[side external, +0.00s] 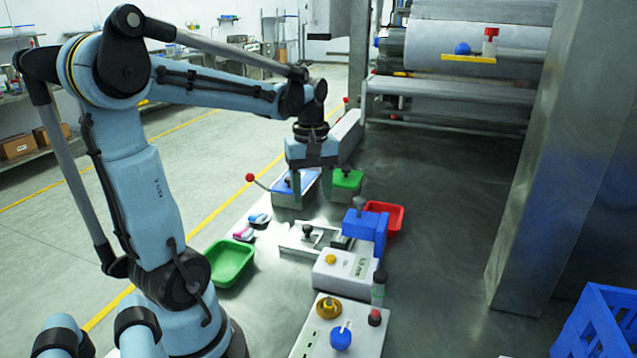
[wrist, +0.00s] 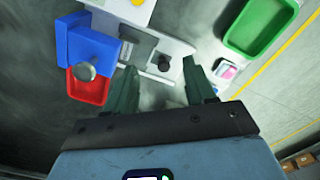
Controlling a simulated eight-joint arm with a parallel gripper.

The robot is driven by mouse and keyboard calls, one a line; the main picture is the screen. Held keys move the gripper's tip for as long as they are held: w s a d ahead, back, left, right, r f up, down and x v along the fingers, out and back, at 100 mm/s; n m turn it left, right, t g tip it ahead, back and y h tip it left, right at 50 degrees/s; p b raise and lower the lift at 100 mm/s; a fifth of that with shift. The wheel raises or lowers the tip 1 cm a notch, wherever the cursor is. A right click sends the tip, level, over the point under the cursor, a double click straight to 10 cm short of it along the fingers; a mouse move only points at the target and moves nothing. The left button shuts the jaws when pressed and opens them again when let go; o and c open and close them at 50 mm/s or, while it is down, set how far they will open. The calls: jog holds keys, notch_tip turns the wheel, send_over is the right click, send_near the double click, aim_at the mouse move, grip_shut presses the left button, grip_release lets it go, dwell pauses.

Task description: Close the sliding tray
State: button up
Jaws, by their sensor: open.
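The sliding tray (side external: 308,234) is a flat grey-metal piece with a dark knob on top. It lies left of a blue block (side external: 367,229) and behind a white box with a yellow knob (side external: 345,270). In the wrist view the tray (wrist: 152,47) and its black knob (wrist: 163,63) show just past my fingertips. My gripper (side external: 312,202) is open and empty, pointing down above and behind the tray, apart from it. In the wrist view its two green fingers (wrist: 160,72) stand wide apart, with the knob in line with the gap between them.
A green tray (side external: 230,262) lies to the left and a red tray (side external: 384,217) beyond the blue block. Small blue and pink items (side external: 245,233) lie left of the sliding tray. A red-balled lever (side external: 252,179) and blue-topped box (side external: 297,186) are close to my fingers.

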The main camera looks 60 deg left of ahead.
jog(key=s+d+f+m, duration=0.2)
jog(key=s+d+m, duration=0.1)
jog(key=d, duration=0.4)
jog(key=s+d+f+m, duration=0.2)
jog(key=s+d, duration=0.2)
jog(key=d, duration=0.3)
jog(key=shift+m, duration=0.4)
